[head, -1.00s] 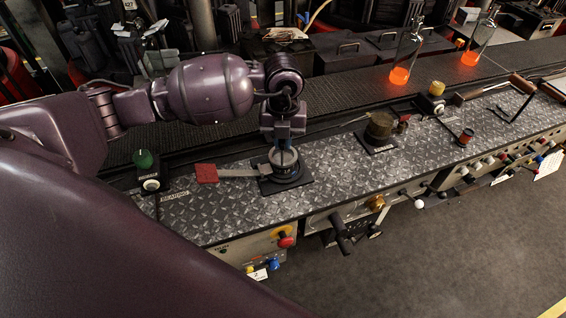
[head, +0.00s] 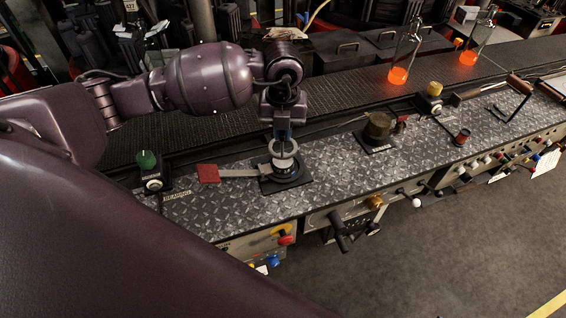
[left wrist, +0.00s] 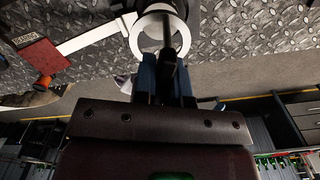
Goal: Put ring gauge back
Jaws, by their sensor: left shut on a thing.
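The ring is above a round black stand (head: 301,181) on a dark square plate. Whether it touches the stand I cannot tell. My right gripper is not in view.
A green knob (head: 147,160) on a black box stands left. Glowing orange flasks (head: 398,75) are behind. Buttons and levers line the front edge. Diamond plate between stand and pot is clear.

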